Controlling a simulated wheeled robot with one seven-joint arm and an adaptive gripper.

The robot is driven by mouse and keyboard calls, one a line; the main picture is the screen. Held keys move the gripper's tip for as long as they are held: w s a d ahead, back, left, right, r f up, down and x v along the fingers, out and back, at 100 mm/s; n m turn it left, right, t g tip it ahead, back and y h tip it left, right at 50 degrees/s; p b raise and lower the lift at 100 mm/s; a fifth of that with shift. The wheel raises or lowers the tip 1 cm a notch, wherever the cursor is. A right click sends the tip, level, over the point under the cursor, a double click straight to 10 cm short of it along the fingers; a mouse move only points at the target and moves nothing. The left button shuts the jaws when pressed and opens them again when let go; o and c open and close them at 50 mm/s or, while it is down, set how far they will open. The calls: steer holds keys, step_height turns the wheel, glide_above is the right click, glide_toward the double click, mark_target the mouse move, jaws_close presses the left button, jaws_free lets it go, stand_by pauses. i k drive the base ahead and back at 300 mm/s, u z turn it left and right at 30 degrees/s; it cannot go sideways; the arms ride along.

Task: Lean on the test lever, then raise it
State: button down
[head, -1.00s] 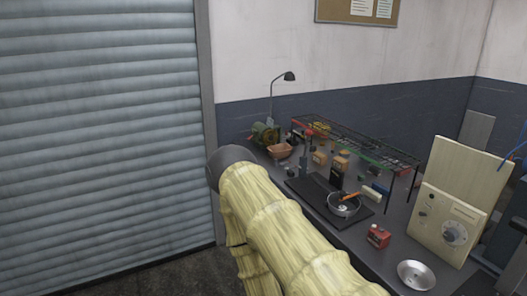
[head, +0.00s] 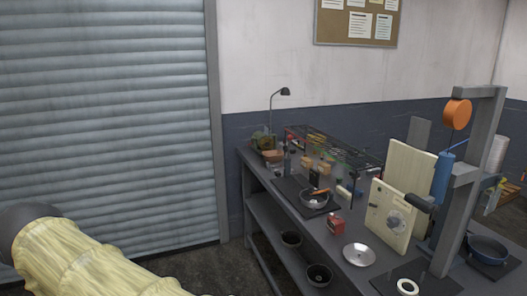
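At the right of the head view stands a tall grey test stand (head: 467,190) with an orange disc (head: 457,114) near its top and a blue cylinder (head: 442,180) on its left side. A black grip (head: 419,203) sticks out to the left at mid height; it looks like the test lever's handle, but I cannot tell for sure. A dark blue pan (head: 489,249) is to the right of the stand's foot. My yellow-sleeved arm is at the lower left, well away from the stand. My gripper is out of view.
Dark bowls (head: 319,274) sit on a lower shelf. Floor shows left of the bench.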

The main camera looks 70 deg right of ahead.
mark_target(290, 137)
steer(key=z, duration=0.3)
steer(key=i, duration=1.4)
steer(key=z, duration=0.75)
steer(key=i, duration=1.65)
steer(key=z, duration=1.6)
steer(key=i, duration=0.8)
steer(key=z, duration=1.3)
steer(key=i, duration=0.25)
steer(key=u, duration=0.95)
steer(key=k, duration=0.6)
steer(key=z, duration=0.05)
